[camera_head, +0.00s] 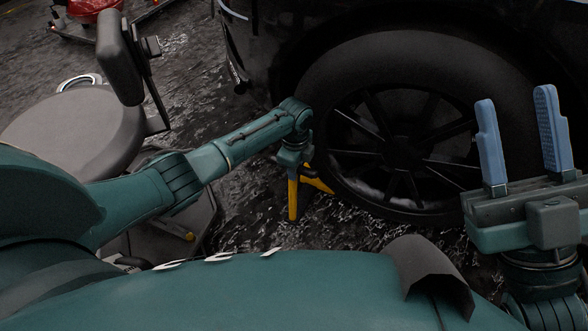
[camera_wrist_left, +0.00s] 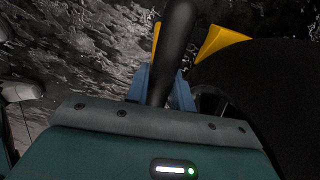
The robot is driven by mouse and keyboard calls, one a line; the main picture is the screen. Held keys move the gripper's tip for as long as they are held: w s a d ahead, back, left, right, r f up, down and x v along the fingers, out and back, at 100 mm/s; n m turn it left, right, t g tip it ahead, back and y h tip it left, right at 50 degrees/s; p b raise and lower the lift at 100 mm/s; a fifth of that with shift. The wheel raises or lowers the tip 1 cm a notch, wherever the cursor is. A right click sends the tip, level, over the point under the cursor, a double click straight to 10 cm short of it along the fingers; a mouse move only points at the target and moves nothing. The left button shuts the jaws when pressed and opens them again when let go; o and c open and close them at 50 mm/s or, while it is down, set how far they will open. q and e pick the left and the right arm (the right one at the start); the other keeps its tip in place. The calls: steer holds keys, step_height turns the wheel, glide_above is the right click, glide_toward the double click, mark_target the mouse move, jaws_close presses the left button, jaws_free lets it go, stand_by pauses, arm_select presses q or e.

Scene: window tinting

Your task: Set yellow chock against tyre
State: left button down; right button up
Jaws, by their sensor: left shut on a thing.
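The yellow chock (camera_head: 293,199) is low beside the left edge of the black tyre (camera_head: 330,75). In the left wrist view its yellow parts (camera_wrist_left: 220,42) show on both sides of a black handle, and one reaches the dark tyre (camera_wrist_left: 275,90). I cannot tell whether they touch. My left gripper (camera_head: 293,168) points down over the chock; its blue fingers (camera_wrist_left: 162,85) are shut on the black handle. Part of the chock is hidden by the handle and gripper. My right gripper (camera_head: 515,97) is raised in front of the wheel, its blue fingers wide apart and empty.
A grey stool with a round seat (camera_head: 72,130) and a backrest (camera_head: 120,58) stands left of my left arm. A red item (camera_head: 95,5) sits on a low wheeled frame at the far upper left. The dark, glossy floor (camera_head: 195,70) is clear between stool and car.

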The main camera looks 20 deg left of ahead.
arm_select(q)
steer(key=shift+w+d, duration=0.1)
steer(key=shift+w, duration=0.05)
stand_by(0.3)
steer(key=c, duration=1.2)
jaws_free()
steer(key=shift+o, duration=0.4)
steer(key=shift+s+f, duration=0.25)
steer(key=shift+r, duration=0.2)
step_height(320, 180, up, 13)
steer(key=p, duration=0.7)
steer(key=shift+p, duration=0.35)
arm_select(e)
step_height(320, 180, down, 8)
steer(key=m+g+h, duration=0.2)
steer(key=m+h, duration=0.5)
steer(key=shift+s+a+m+h, duration=0.25)
steer(key=shift+a+m+h, duration=0.05)
steer(key=shift+m+h, duration=0.1)
arm_select(q)
steer(key=shift+w, duration=0.1)
arm_select(e)
steer(key=shift+d+r, duration=0.1)
